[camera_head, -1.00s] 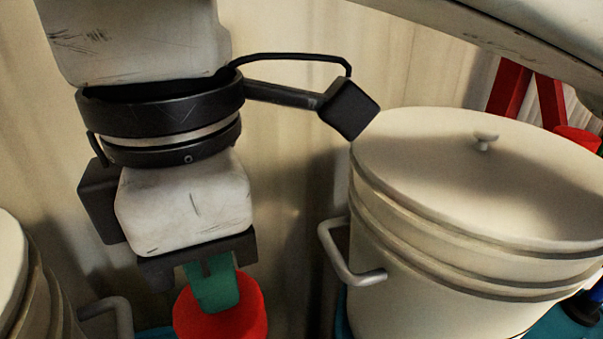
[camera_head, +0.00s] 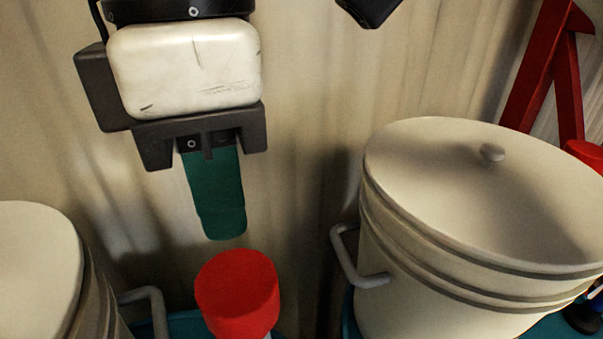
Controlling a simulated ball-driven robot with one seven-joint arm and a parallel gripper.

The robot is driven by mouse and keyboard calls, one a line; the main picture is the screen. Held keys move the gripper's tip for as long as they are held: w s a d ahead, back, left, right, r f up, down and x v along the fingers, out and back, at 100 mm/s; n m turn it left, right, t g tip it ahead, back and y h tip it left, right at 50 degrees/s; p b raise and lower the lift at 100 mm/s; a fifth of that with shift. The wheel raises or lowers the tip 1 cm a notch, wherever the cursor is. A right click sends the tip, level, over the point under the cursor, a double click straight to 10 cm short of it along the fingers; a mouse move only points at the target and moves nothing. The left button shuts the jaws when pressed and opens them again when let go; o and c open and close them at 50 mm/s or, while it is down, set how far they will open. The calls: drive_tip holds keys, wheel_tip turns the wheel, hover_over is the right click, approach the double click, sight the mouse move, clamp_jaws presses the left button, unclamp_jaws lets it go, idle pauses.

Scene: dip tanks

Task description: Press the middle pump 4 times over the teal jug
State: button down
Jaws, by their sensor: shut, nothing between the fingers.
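My gripper (camera_head: 221,236) hangs at the upper left of the middle, its green fingers shut together and empty, pointing down. A red round pump head (camera_head: 237,292) is just below the fingertips, between two cream tanks. A small gap of wall shows between fingertips and pump head, so they look apart. A bit of a white stem shows under the red head. The lower part of this pump is cut off by the picture's bottom edge. The teal jug cannot be made out; only teal surfaces (camera_head: 188,324) show low around the pump.
A large lidded cream tank (camera_head: 440,290) with a side handle stands on the right. Another cream tank (camera_head: 35,260) with a handle stands at the left edge. A red frame (camera_head: 548,80) and another red head (camera_head: 585,153) are at the far right. A pale corrugated wall is behind.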

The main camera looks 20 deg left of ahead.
drive_tip(key=shift+r, duration=2.8)
